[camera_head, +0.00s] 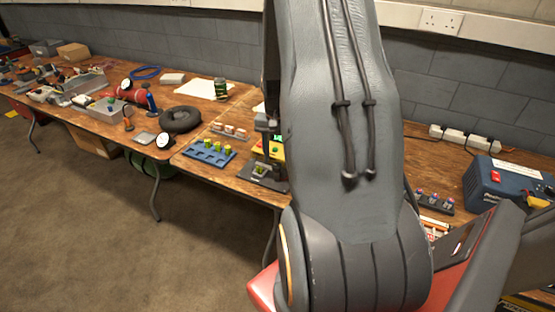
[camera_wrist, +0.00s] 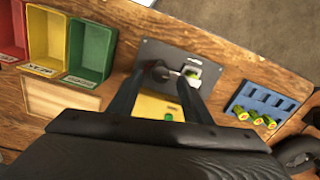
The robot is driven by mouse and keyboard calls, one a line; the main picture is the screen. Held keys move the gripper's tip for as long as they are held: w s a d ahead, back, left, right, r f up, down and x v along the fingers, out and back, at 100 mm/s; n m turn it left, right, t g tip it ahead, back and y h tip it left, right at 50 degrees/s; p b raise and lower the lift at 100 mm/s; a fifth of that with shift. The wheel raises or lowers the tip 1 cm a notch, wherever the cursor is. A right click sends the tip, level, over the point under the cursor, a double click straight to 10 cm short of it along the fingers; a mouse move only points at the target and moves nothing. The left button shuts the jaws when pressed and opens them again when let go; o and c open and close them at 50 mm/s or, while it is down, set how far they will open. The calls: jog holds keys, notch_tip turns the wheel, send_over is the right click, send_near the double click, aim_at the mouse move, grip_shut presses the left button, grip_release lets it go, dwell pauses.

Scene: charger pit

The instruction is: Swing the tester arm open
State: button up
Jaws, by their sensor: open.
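The tester has a dark base plate (camera_wrist: 150,52) on the wooden bench. A small light cradle (camera_wrist: 196,70) near its right side holds something greenish. A dark rounded piece with a short bar, which looks like the tester arm, lies beside the cradle; its exact pose is hard to tell. A yellow box (camera_wrist: 150,106) with a green button sits behind the plate. My gripper (camera_wrist: 166,76) is open, its two fingers above the plate on either side of the dark piece; I cannot tell whether they touch it. In the head view the tester's base (camera_head: 268,183) shows partly behind my arm.
A blue tray (camera_wrist: 268,98) with several green-yellow cells lies right of the tester. Red, yellow and green bins (camera_wrist: 88,50) stand to the left. A blue unit (camera_head: 500,180) stands at the right.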

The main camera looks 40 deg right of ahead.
jog(key=shift+f, duration=1.2)
grip_shut()
